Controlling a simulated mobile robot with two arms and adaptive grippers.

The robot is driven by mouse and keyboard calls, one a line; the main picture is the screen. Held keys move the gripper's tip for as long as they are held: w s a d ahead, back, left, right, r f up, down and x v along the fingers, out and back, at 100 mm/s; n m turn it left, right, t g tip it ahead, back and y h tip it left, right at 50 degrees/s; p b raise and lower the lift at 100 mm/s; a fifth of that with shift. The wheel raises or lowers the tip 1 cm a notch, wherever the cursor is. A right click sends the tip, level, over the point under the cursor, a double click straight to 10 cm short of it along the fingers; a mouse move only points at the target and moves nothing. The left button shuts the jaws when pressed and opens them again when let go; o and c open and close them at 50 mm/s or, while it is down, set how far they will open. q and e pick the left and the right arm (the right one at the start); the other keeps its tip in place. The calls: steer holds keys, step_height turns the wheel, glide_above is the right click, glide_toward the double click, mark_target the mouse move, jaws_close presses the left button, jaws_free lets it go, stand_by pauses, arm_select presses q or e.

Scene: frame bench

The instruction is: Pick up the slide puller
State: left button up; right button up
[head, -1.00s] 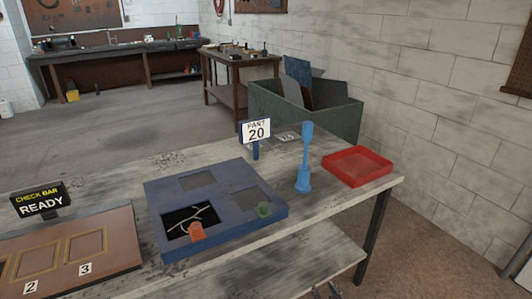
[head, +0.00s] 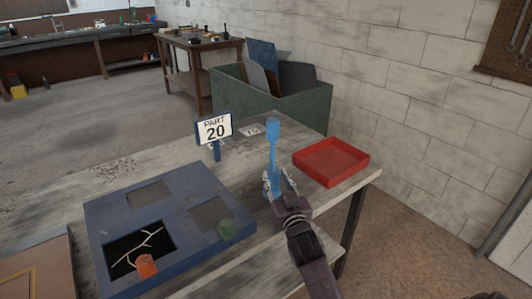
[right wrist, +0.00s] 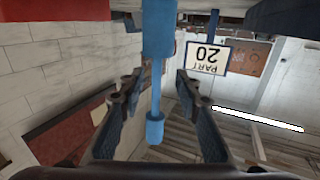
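The slide puller looks to be the blue upright tool (head: 272,145) on the bench, with a thick top, a thin shaft and a wider foot. My right gripper (head: 278,182) is at its lower part, with a finger showing on each side. In the right wrist view, the blue tool (right wrist: 157,85) runs between the two fingers of my right gripper (right wrist: 157,82), with gaps on both sides, so the gripper is open. The gripper hides part of the foot in the head view. My left gripper is not in view.
A red tray (head: 331,163) stands right of the tool, near the bench's (head: 262,250) edge. A "PART 20" sign (head: 214,130) stands behind.

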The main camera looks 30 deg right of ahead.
mark_target(273, 166)
steer(key=shift+w+d, duration=0.15)
steer(key=shift+w, duration=0.3)
steer(key=shift+w+d+r+p, duration=0.15)
steer(key=shift+w+d+r, duration=0.1)
steer(key=shift+w, duration=0.2)
steer(key=shift+w+d+r+p, duration=0.15)
steer(key=shift+w+r, duration=0.05)
steer(key=shift+w, duration=0.25)
steer(key=x, duration=0.2)
steer(key=shift+w+d+f, duration=0.2)
steer(key=shift+w+d, duration=0.05)
steer(key=shift+d, duration=0.05)
steer(key=shift+w+d, duration=0.1)
steer(key=shift+w, duration=0.4)
steer(key=c, duration=0.8)
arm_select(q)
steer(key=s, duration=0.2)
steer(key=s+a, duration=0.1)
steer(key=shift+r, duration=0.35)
arm_select(e)
jaws_close()
